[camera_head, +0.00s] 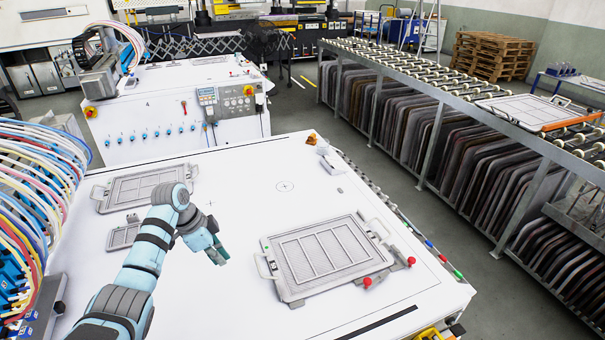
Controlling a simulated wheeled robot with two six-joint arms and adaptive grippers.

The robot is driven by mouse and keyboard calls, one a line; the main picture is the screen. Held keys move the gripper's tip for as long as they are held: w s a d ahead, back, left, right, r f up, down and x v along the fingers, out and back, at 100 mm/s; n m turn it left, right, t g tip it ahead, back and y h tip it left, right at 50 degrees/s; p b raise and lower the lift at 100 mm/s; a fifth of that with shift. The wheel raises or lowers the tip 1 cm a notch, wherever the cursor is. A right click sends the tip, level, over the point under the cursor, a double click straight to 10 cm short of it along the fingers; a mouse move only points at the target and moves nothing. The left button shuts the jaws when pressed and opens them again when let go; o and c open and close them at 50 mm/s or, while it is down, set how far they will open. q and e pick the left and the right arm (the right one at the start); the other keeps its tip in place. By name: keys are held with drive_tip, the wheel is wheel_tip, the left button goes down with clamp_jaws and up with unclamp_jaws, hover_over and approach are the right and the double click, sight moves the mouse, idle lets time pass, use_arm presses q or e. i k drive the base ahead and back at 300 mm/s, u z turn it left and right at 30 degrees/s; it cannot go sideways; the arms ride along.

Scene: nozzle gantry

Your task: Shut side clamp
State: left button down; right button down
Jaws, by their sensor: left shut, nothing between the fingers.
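A grey framed plate (325,255) with a mesh face and two end handles lies on the white table. Two small clamps with red knobs stand at its near right edge, one red knob (367,282) nearer the front and the other red knob (411,261) farther right. Whether either clamp is open or shut is too small to tell. My left gripper (222,258) is shut and empty above the white table, left of the plate and apart from it and from both clamps. My right gripper is not in view.
Another framed plate (145,187) lies at the table's far left, with a smaller plate (122,236) beside it. Coloured hoses (40,165) crowd the left edge. A roller conveyor (450,90) runs along the right. The white table (250,205) between the framed plates is largely clear.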

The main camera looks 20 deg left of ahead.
sight(368, 282)
drive_tip(key=k, duration=1.5)
